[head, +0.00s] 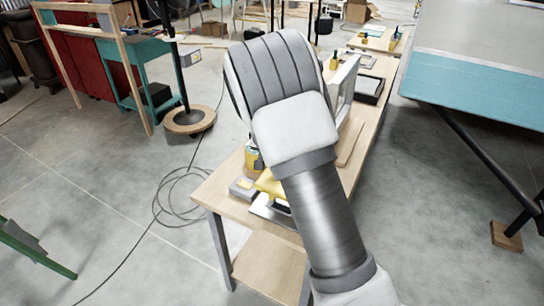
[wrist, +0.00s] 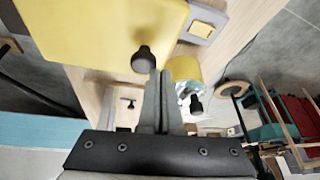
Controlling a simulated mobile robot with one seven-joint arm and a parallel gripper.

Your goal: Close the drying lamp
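In the head view a yellow-topped device (head: 268,185), which I take to be the drying lamp, sits on the near end of a wooden workbench, partly hidden by my arm. In the wrist view its broad yellow panel (wrist: 95,30) fills the upper left. A black round knob (wrist: 144,60) stands at the panel's lower right edge. My gripper (wrist: 160,75) points toward it, its two grey fingers close together, with the tips just beside the knob; I cannot tell whether they touch it. In the head view my gripper is hidden behind my arm.
A grey box with a yellow top (head: 242,187) lies beside the device, and a yellow container (wrist: 186,68) stands near the fingers. The wooden workbench (head: 222,200) runs away from me. A cable (head: 180,195) coils on the floor at left; a blue-sided table (head: 480,100) stands at right.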

